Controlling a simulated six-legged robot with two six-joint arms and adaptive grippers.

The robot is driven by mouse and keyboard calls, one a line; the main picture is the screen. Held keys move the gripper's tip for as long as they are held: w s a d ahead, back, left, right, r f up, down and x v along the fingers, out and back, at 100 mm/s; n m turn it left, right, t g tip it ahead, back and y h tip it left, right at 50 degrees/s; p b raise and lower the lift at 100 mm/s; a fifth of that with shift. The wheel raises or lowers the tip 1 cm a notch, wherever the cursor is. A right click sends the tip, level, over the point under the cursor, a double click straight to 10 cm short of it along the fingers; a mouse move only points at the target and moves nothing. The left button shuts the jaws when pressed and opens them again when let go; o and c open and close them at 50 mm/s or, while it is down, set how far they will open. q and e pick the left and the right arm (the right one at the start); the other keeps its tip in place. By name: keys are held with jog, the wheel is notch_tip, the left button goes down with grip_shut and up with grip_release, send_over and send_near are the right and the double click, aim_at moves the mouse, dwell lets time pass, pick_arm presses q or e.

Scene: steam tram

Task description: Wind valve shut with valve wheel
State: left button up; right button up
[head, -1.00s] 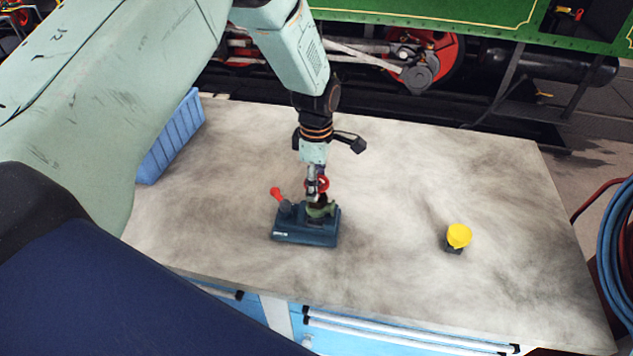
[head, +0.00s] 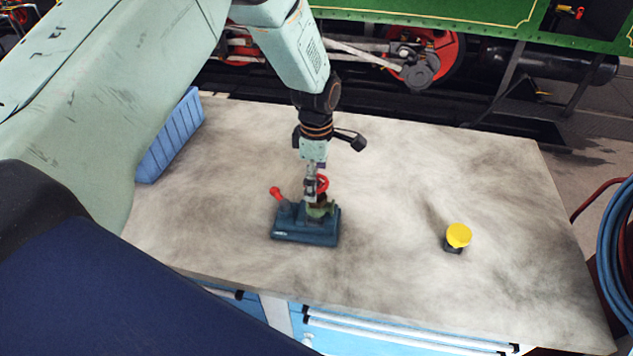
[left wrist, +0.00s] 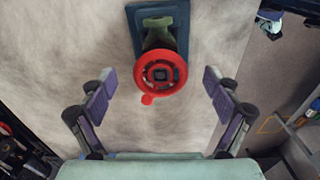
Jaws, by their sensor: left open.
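The valve wheel (head: 321,183) is a red ring on top of a green valve body (head: 318,209), which stands on a dark blue base block (head: 306,232) on the bench. My left gripper (head: 315,191) is at the wheel, above the block. In the wrist view its fingers (left wrist: 158,86) are spread wide on either side, apart from the wheel. My right gripper is not in view.
A yellow-topped button (head: 458,236) stands on the bench to the right. A blue bin (head: 172,138) is at the bench's left back. The bench top (head: 400,170) is otherwise mostly clear. A green steam tram (head: 430,14) stands behind, and a coiled blue hose (head: 617,240) is at the right.

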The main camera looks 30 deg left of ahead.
pick_arm(q)
jog(key=shift+s+r+p, duration=0.1)
jog(key=shift+r+p, duration=0.8)
jog(key=shift+r, duration=0.35)
jog(key=shift+r+p, duration=0.45)
jog(key=shift+r, duration=0.75)
jog(key=shift+f, duration=0.1)
notch_tip(320, 180, down, 3)
jog(key=shift+b, duration=0.8)
notch_tip(320, 180, down, 2)
jog(key=shift+f+b, duration=0.15)
jog(key=shift+b, duration=0.9)
jog(key=shift+n, duration=0.7)
jog(key=shift+r, duration=0.2)
